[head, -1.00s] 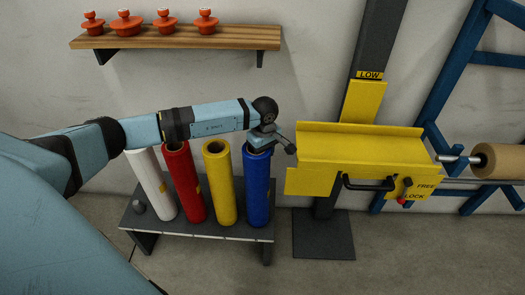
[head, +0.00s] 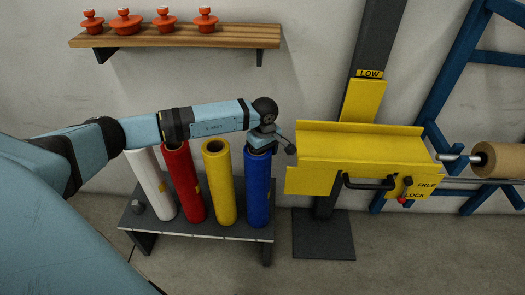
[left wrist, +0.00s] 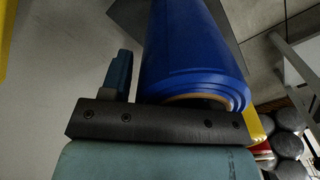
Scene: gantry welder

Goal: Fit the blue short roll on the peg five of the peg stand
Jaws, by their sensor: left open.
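The blue roll (head: 257,195) stands upright at the right end of a low dark peg stand (head: 200,230), beside a yellow, a red and a white roll. My left gripper (head: 275,143) is at the top of the blue roll. In the left wrist view the blue roll (left wrist: 190,60) is large and close in front of the gripper, with one finger (left wrist: 120,75) to its left. The other finger is hidden there, and I cannot tell whether either finger touches the roll. The gripper is open. My right gripper is not in view.
The yellow roll (head: 219,185), red roll (head: 185,185) and white roll (head: 153,185) stand close by on the left. A yellow carriage (head: 360,150) with a black handle is just right of my gripper. A wooden shelf (head: 180,38) holds several orange knobbed parts.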

